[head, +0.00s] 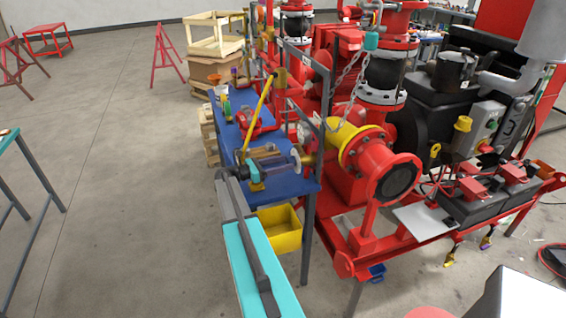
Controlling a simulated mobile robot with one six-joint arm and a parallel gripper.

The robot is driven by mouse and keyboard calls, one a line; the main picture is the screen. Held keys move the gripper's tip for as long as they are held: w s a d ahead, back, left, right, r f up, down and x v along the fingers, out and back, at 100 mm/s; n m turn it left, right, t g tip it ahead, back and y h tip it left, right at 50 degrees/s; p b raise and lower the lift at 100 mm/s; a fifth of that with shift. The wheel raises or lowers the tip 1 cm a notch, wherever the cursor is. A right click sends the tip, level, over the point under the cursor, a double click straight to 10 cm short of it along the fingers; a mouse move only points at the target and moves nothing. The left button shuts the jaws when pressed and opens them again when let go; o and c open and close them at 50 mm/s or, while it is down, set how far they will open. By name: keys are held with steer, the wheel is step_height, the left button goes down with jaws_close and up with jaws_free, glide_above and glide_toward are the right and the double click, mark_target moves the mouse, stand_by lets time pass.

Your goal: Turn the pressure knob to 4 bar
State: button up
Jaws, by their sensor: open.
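My gripper (279,156) is above the near end of the blue bench, at the end of my teal and grey arm. It is open and points right. Just right of it is a small pale round part with a brass-coloured piece (306,160), by the grey upright frame. This may be the pressure knob, but it is too small to be sure. No scale or bar marking can be read. I cannot tell whether the fingers touch it or stand apart.
The blue bench (310,185) carries a red tool (257,122) and other small items. A yellow bin (280,229) hangs below. The grey frame (311,225), a chain (347,84) and the red pump pipework (392,172) crowd the right.

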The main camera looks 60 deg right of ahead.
steer(key=shift+s+d, duration=0.2)
steer(key=shift+d, duration=0.1)
steer(key=c, duration=1.1)
steer(key=shift+o, duration=0.2)
steer(key=shift+a, duration=0.2)
steer(key=shift+d+f, duration=0.1)
steer(key=shift+d, duration=0.05)
